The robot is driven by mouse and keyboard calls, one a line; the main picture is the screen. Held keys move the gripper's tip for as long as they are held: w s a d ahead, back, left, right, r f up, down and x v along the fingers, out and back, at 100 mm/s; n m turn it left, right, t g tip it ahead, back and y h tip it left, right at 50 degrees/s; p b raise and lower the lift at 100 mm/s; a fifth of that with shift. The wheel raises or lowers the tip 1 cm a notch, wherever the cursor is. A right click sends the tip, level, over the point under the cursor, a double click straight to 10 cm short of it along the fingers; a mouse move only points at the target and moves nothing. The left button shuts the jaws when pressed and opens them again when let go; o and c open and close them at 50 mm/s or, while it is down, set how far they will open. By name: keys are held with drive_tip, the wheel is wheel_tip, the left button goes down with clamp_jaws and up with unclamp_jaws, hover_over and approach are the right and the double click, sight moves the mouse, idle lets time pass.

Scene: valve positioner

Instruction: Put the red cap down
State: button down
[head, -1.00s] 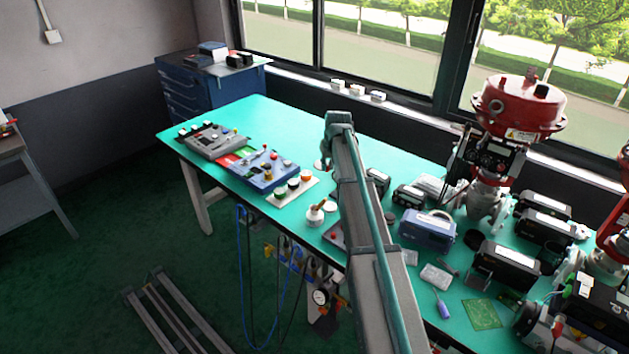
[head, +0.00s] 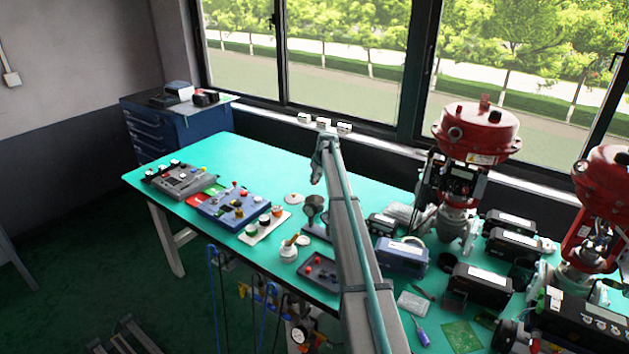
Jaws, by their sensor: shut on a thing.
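My arm reaches from the bottom of the head view over the table, and its far end bends down at the top. My gripper (head: 316,177) is small there, above the table and behind the blue control panel's right side. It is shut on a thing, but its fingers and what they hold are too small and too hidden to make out. I cannot pick out the red cap for certain. A white tray (head: 284,224) on the table, left of my arm, bears a green cap (head: 251,230), a black cap (head: 264,220) and an orange-red cap (head: 278,211).
A blue control panel (head: 220,208) with knobs lies left of the tray. A white jar (head: 288,251), a white disc (head: 293,198) and a dark round device (head: 313,205) stand near my arm. Red-topped valves (head: 477,130) crowd the right. The green table (head: 240,160) is clear at the back left.

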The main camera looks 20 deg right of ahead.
sight(315, 198)
drive_tip(key=shift+f+b, duration=1.1)
drive_tip(key=shift+f, duration=4)
drive_tip(key=c, duration=1.1)
unclamp_jaws()
drive_tip(key=shift+o, duration=0.2)
drive_tip(key=shift+r, duration=0.1)
wheel_tip(315, 198, up, 7)
drive_tip(key=shift+f+p, duration=0.1)
drive_tip(key=shift+p, duration=0.6)
drive_tip(key=shift+s+a, duration=0.1)
